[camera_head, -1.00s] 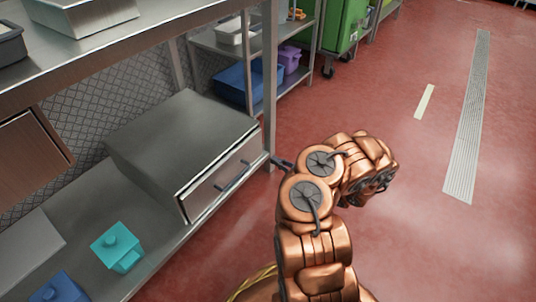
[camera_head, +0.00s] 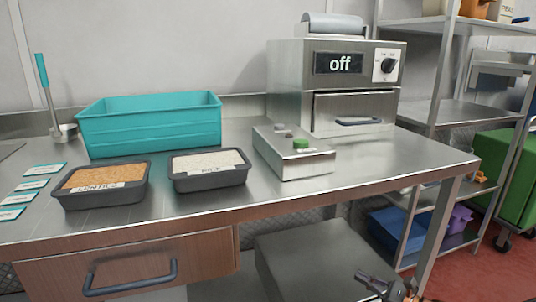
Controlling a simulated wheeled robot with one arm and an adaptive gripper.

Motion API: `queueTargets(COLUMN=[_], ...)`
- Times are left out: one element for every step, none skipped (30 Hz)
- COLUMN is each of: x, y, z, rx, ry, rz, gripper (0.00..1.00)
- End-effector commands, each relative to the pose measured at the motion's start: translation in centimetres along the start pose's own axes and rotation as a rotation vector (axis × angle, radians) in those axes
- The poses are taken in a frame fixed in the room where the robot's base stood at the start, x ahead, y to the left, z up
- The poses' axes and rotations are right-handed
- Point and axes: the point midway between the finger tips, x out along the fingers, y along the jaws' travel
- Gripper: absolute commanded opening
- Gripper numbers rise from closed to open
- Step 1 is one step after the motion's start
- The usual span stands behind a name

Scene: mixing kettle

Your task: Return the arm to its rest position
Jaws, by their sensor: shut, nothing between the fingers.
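My gripper (camera_head: 369,281) shows small and dark at the bottom edge of the head view, right of centre. It is shut and empty. It is low in front of the table, by the metal box (camera_head: 300,255) on the lower shelf, and I cannot tell whether it touches the box. A bit of my copper arm shows just right of it; the rest of the arm is below the picture.
The steel table (camera_head: 350,180) holds a teal bin (camera_head: 150,125), a tray of lentils (camera_head: 105,184), a tray of rice (camera_head: 209,168), a button box (camera_head: 295,160) and a machine reading "off" (camera_head: 335,90). Below is a wooden drawer (camera_head: 130,268). Red floor (camera_head: 490,270) is open at right.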

Motion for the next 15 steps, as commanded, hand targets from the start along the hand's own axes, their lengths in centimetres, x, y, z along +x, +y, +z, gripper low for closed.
queueTargets(x=[1.9,2.7,3.8,4.5,5.2,6.1,6.7,7.3,8.0,8.4,8.8,9.2,9.5,9.8,10.0], y=[0.5,1.1,1.9,2.5,3.1,4.0,4.7,5.4,6.4,7.2,8.0,8.9,9.7,10.4,11.4], z=[3.6,5.0,6.8,8.1,9.5,11.2,12.5,13.8,15.5,16.6,17.8,19.3,20.5,21.5,22.9], rx=[-0.033,-0.050,-0.072,-0.090,-0.109,-0.132,-0.149,-0.167,-0.192,-0.209,-0.228,-0.254,-0.274,-0.293,-0.318], ry=[-0.017,-0.023,-0.031,-0.037,-0.043,-0.049,-0.054,-0.059,-0.065,-0.068,-0.070,-0.073,-0.075,-0.076,-0.076], rz=[0.060,0.095,0.141,0.177,0.210,0.256,0.291,0.325,0.371,0.405,0.440,0.484,0.518,0.551,0.596], gripper=[0.00,0.00,0.00,0.00,0.00,0.00,0.00,0.00,0.00,0.00,0.00,0.00,0.00,0.00,0.00])
